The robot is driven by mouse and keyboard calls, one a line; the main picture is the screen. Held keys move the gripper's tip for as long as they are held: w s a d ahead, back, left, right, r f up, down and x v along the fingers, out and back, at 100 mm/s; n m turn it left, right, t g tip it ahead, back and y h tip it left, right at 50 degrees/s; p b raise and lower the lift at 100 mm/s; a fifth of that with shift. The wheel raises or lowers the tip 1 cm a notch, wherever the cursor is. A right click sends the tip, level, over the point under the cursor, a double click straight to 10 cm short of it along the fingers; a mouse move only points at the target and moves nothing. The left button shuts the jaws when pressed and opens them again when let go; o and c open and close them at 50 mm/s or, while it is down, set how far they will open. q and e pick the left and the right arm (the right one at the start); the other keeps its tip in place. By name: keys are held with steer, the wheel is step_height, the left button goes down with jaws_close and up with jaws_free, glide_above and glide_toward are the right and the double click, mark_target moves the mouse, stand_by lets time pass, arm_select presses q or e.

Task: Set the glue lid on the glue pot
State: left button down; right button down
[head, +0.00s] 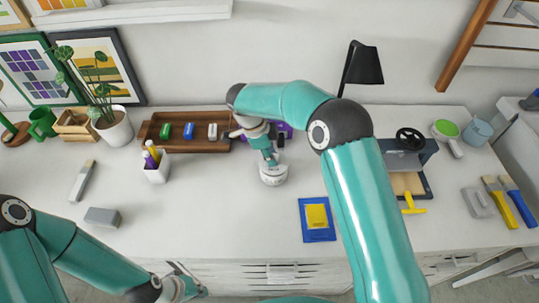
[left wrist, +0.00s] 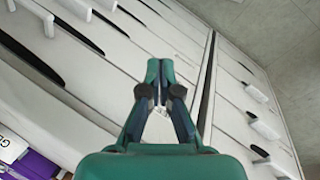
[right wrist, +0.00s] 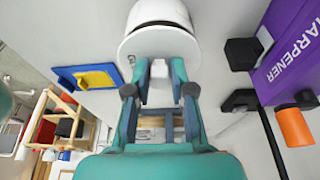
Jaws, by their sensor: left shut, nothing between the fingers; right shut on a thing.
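The white glue pot (head: 273,177) stands upright near the middle of the table, directly below my right gripper (head: 268,158). In the right wrist view, my right gripper (right wrist: 160,75) points at a round white body with a dark band and part of some lettering. It is shut on a small white piece (right wrist: 160,93), which I take to be part of the glue lid. I cannot tell whether the lid touches the pot. My left gripper (head: 188,287) is low by the table's front edge; its empty fingers are shut in the left wrist view (left wrist: 158,68).
A wooden tray (head: 185,145) with small coloured blocks and a white pen cup (head: 156,172) stand left of the pot. A purple sharpener (right wrist: 290,45) is behind it. The table's front middle is clear.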

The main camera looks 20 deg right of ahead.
steer(key=shift+f+b, duration=0.85)
steer(key=shift+b, duration=0.05)
steer(key=c, duration=0.9)
jaws_free()
steer(key=shift+c, duration=0.9)
steer(key=shift+p+v, duration=1.6)
steer(key=shift+v, duration=1.45)
